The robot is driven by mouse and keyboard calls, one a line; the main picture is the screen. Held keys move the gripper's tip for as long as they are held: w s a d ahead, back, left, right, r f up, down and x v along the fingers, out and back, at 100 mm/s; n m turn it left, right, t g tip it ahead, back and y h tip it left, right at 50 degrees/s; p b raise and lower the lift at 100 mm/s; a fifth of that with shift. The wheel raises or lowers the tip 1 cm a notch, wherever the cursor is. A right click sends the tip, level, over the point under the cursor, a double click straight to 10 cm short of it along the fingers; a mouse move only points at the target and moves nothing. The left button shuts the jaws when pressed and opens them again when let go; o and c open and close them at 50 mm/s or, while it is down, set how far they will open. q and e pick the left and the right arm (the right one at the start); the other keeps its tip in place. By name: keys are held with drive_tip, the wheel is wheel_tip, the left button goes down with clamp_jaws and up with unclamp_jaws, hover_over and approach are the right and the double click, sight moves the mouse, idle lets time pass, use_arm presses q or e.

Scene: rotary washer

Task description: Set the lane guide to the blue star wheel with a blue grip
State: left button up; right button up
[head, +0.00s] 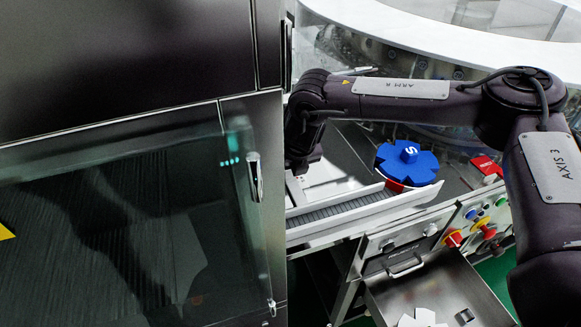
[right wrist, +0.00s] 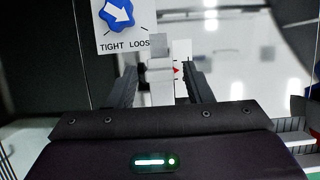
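The blue star wheel (head: 407,163), marked with a white S, sits on a red base beside the conveyor in the head view. A light rail (head: 375,206), apparently part of the lane guide, runs along the conveyor. In the right wrist view, a blue knob (right wrist: 117,14) with a white arrow sits on a plate reading TIGHT and LOOS, cut off. My right gripper (right wrist: 159,68) is open, with a pale upright post (right wrist: 160,84) between its fingers and gaps visible on both sides. In the head view its fingers are mostly hidden. My left gripper is out of view.
A dark cabinet with a glass door (head: 125,215) and handle fills the left. A control panel (head: 475,225) with several buttons and a metal tray (head: 440,290) stand at lower right. A red card (head: 487,165) lies right of the wheel. A red pointer (right wrist: 177,70) shows beside the post.

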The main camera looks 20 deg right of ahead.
clamp_jaws()
drive_tip(key=shift+s, duration=0.7)
drive_tip(key=shift+o, duration=0.7)
unclamp_jaws()
drive_tip(key=shift+s+r, duration=0.1)
drive_tip(key=shift+s, duration=0.1)
drive_tip(key=shift+w, duration=0.1)
drive_tip(key=b+v, duration=0.1)
drive_tip(key=v, duration=0.6)
drive_tip(key=shift+s+r, duration=0.25)
drive_tip(key=shift+r, duration=0.05)
